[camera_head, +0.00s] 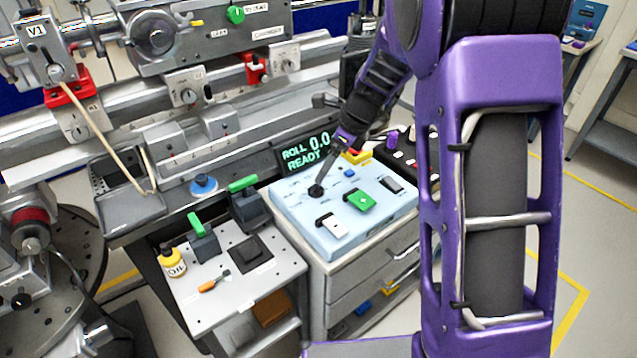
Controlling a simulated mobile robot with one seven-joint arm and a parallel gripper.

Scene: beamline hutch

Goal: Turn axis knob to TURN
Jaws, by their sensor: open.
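A light blue control panel (290,215) lies on top of a grey drawer cabinet. A small black knob (316,190) is on the panel's upper left part. Its pointer and the printed labels around it are too small to read. My gripper (328,170) reaches down from the upper right, with its dark fingers open and their tips at or just above the knob. I cannot tell whether they touch it. A display (306,151) behind the panel reads "ROLL 0.0 READY" in green.
The panel also carries a green button (360,201), a white switch (332,226) and a dark switch (391,185). A box with several knobs (408,160) stands right of it. Beamline rails fill the back.

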